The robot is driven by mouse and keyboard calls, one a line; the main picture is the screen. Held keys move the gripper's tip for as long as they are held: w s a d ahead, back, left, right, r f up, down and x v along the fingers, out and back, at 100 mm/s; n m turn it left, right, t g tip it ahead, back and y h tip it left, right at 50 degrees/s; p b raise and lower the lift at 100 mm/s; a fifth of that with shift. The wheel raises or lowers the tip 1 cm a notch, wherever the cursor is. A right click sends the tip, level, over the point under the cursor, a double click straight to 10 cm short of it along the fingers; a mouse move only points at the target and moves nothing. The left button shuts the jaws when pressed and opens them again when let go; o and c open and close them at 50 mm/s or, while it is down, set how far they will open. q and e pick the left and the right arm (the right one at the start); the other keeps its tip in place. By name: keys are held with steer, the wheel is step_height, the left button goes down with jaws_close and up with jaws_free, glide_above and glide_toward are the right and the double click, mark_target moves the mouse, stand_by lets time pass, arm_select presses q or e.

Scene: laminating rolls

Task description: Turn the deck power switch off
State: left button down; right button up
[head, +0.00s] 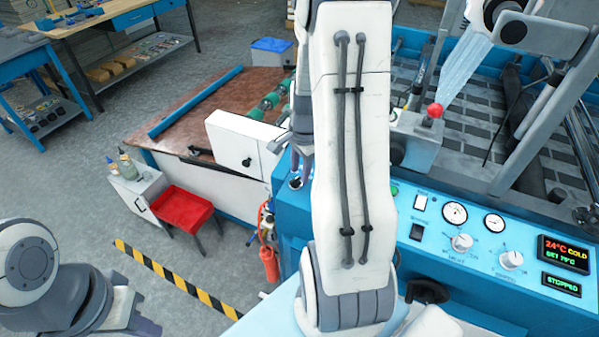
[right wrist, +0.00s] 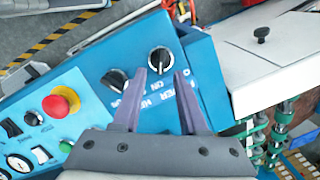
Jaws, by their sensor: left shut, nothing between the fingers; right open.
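On the blue console's end panel, a round black rotary knob with a white mark (right wrist: 161,60) shows in the right wrist view. A second black knob (right wrist: 115,80) is beside it. The lettering near them is partly legible and partly covered, so I cannot tell for certain which is the deck power switch. My right gripper (right wrist: 160,76) is open, its two fingertips just short of the first knob, one to each side in the picture; contact is unclear. In the head view my right arm hides much of this panel end. My left gripper's fingers are not visible; only arm parts show lower left.
A red emergency button (right wrist: 61,102) on a yellow base sits farther along the console. Gauges, dials and a display (head: 563,254) reading "COLD" and "STOPPED" are on the console (head: 470,272).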

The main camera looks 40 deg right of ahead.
steer(key=shift+f, duration=0.75)
steer(key=shift+w, duration=0.1)
jaws_close()
